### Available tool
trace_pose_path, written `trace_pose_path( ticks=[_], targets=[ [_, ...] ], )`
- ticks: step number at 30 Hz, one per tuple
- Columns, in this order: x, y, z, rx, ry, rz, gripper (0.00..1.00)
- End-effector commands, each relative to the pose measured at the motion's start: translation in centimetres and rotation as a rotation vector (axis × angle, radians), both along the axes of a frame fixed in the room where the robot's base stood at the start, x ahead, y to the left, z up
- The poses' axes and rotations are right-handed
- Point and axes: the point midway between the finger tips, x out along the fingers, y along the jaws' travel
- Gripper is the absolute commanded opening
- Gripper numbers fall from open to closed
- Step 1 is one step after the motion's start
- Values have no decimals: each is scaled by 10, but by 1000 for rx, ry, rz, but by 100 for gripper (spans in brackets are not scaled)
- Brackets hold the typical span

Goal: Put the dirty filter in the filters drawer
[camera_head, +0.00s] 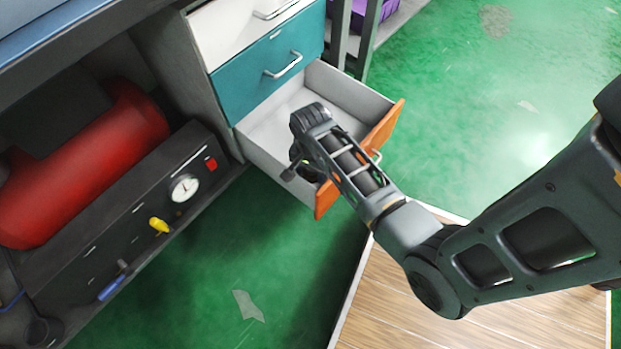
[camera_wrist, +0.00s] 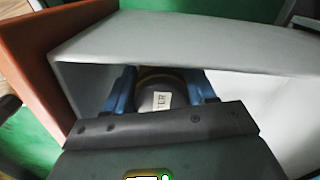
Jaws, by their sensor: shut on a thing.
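The bottom drawer with an orange front (camera_head: 386,131) is pulled open under the teal drawer, and its pale interior shows. My gripper (camera_wrist: 162,86) reaches down at this drawer, close to its near side wall (camera_head: 268,164). The filter appears beside the drawer's grey side wall (camera_wrist: 190,48), with the orange front at left. Its underside is hidden, so I cannot tell whether it touches the drawer floor. My wrist mostly hides it in the head view.
The teal drawer (camera_head: 262,75) and the white drawer above it are shut. A red tank (camera_head: 95,165) and a dark panel with a gauge (camera_head: 184,187) stand at left. A wooden-topped platform (camera_head: 430,300) is at bottom right. Green floor is open at upper right.

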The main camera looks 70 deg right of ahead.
Motion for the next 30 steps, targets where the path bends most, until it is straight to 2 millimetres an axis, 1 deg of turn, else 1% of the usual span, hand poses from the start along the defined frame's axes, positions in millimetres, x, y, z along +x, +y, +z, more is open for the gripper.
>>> trace_pose_path(
  ticks=[1,3,8,10,15,18,26,30],
  targets=[
    [0,-1,-12,-1,0,-1,18],
    [0,-1,-20,0,0,-2,18],
    [0,-1,-27,-1,-1,0,18],
    [0,0,-33,0,0,0,18],
    [0,-1,-60,0,0,-1,18],
    [0,0,-70,0,-1,-1,18],
    [0,0,-69,-1,-1,0,18],
    [0,0,-73,0,-1,0,18]
  ],
)
